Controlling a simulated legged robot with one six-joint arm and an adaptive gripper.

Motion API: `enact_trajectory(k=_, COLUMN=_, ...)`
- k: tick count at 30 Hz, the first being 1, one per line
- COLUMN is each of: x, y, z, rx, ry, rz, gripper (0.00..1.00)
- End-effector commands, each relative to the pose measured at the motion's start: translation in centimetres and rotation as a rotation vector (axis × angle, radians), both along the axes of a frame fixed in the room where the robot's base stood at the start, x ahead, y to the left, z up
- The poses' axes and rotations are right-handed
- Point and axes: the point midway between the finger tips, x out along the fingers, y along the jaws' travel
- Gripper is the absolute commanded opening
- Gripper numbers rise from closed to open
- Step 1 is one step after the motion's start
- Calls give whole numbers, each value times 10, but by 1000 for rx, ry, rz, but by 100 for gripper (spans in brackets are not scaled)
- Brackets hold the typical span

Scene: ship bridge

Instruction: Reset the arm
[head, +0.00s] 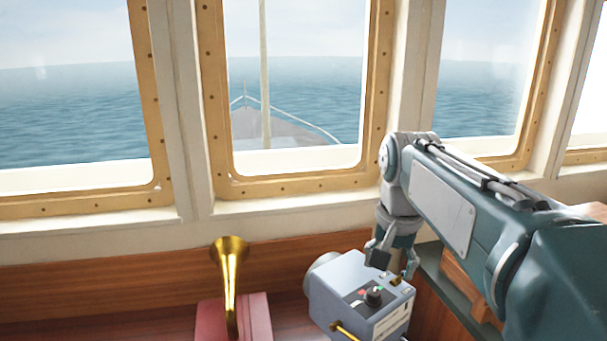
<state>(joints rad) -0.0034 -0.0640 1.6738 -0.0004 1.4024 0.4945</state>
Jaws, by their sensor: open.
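My gripper (393,262) hangs at the end of my arm, pointing down, right of the picture's middle. Its fingers are spread and I see nothing between them. It is just above or behind the top right part of a grey-blue control box (345,290). I cannot tell whether the fingers touch the box. The box has a dark knob, a small red part and a brass lever on its front. My arm reaches in from the right edge and bends down at the wrist.
A brass horn (230,270) stands left of the box, by a red block (261,315). A wooden ledge (120,286) runs below framed windows (300,90) that look out on the bow and sea. A dark green-edged wooden unit (455,290) stands to the right.

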Motion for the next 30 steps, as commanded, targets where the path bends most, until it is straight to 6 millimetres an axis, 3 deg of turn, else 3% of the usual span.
enact_trajectory(k=11, x=-74, y=-1, z=-24, rx=-40, ry=-146, rz=192, gripper=76)
enact_trajectory(k=21, x=-134, y=-1, z=-66, rx=-98, ry=-273, rz=359, gripper=76)
enact_trajectory(k=30, x=-167, y=-1, z=-99, rx=-147, ry=-350, rz=462, gripper=76)
